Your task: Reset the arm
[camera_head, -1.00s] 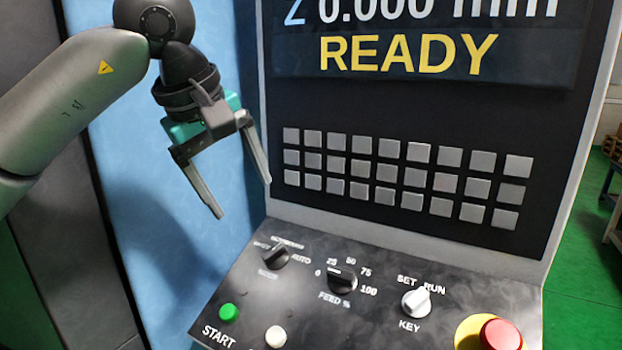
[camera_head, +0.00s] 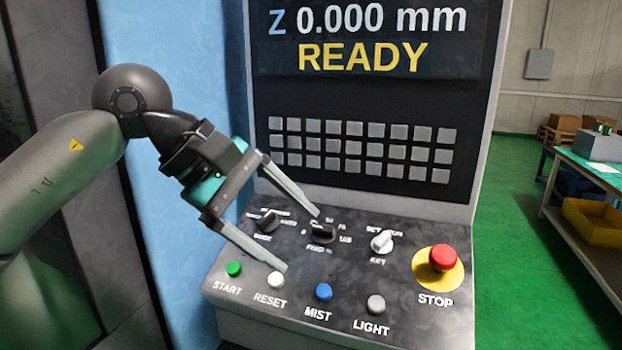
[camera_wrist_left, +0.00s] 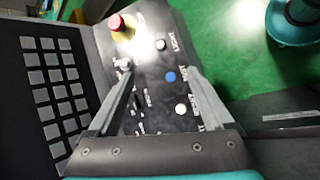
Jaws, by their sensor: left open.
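My left gripper (camera_head: 300,241) is open and empty over the sloped control panel, its fingers spread and pointing down to the right. One fingertip is by the black feed knob (camera_head: 322,232) and the other is by the white RESET button (camera_head: 276,280) in the head view; I cannot tell whether either touches. The left wrist view shows the two fingers (camera_wrist_left: 157,85) apart with the panel between and beyond them. My right gripper is not in view.
The panel also has a green START button (camera_head: 233,269), blue MIST button (camera_head: 323,291), grey LIGHT button (camera_head: 375,304), key switch (camera_head: 382,242) and red STOP button (camera_head: 443,258). A screen (camera_head: 365,40) reads READY above grey keys. A table (camera_head: 590,185) stands right, with green floor between.

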